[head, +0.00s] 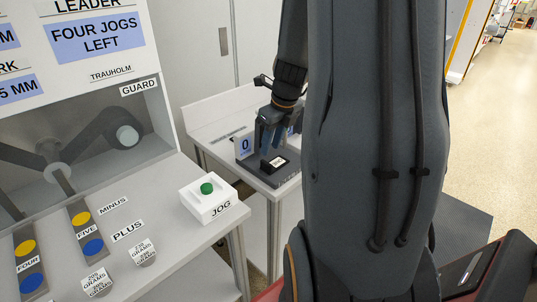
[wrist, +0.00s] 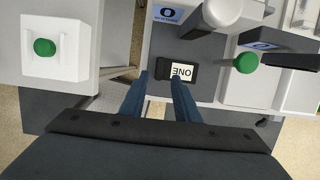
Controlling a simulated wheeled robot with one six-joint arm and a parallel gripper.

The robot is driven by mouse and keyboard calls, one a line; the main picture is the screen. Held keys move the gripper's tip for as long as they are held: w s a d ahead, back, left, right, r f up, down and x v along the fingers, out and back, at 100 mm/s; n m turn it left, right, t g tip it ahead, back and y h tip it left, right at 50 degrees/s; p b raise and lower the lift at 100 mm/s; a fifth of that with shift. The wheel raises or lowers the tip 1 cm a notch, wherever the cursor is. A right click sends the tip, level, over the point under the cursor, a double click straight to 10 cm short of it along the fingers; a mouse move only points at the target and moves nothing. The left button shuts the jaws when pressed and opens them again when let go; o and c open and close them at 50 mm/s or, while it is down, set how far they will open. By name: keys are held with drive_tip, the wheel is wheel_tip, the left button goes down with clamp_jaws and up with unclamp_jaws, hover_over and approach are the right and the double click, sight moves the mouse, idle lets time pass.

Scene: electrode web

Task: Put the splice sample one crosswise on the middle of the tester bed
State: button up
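Splice sample one is a small dark strip with a white label reading ONE (wrist: 181,72). It lies on the dark grey tester bed (wrist: 165,45), below the blue display in the wrist view. In the head view the sample (head: 275,163) shows on the bed, under my gripper (head: 268,140). My gripper (wrist: 160,77) is open in the wrist view, its two blue fingers apart. The right finger overlaps the sample's lower edge in the picture and the left finger is beside its left end. I cannot tell whether either finger touches it.
A white box with a green JOG button (head: 207,188) stands on the nearer bench at left. In the wrist view a white cylinder (wrist: 222,12) and another green button (wrist: 247,63) are close by on the right. The guarded machine (head: 80,140) fills the left of the head view.

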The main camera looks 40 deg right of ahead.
drive_tip(key=v, duration=0.5)
drive_tip(key=s+a+f+n, duration=0.1)
drive_tip(key=s+a+n, duration=0.1)
drive_tip(key=a+n, duration=0.6)
drive_tip(key=s+a+f+n+g, duration=0.1)
drive_tip(key=s+a+f+n, duration=0.1)
drive_tip(key=a+n, duration=0.6)
drive_tip(key=s+a+f+n, duration=0.2)
drive_tip(key=a+n, duration=0.6)
drive_tip(key=n, duration=1)
drive_tip(key=s, duration=0.2)
drive_tip(key=shift+s+f+g, duration=0.15)
drive_tip(key=shift+s+g, duration=0.1)
drive_tip(key=shift+g, duration=0.15)
